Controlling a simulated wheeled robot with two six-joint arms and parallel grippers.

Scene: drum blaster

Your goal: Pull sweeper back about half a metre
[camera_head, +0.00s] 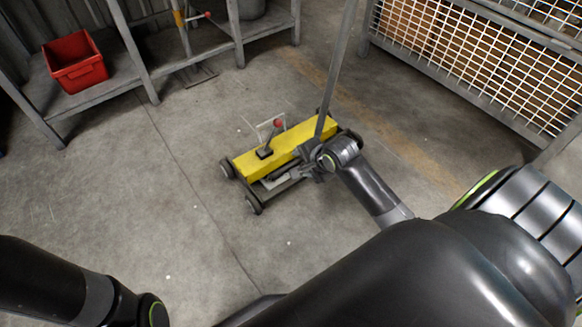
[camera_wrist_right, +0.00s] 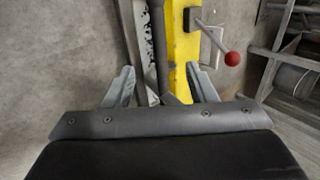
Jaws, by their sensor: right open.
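The sweeper (camera_head: 287,143) is a low yellow body on dark wheels, standing on the concrete floor in the middle of the head view. A lever with a red knob (camera_head: 277,123) rises from its top. A long grey handle pole (camera_head: 339,64) slants up from its right end. My right gripper (camera_head: 303,168) is at the sweeper's near right side, by the foot of the pole. In the right wrist view the gripper's fingers (camera_wrist_right: 160,88) are apart, with a dark bar and part of the yellow body (camera_wrist_right: 183,50) between or beyond them. Contact is unclear. My left gripper is out of view.
A grey metal rack (camera_head: 145,85) with a red bin (camera_head: 75,62) stands at the upper left. A wire-mesh cage (camera_head: 480,70) stands at the upper right. The floor left of and in front of the sweeper is clear, with a few small white specks.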

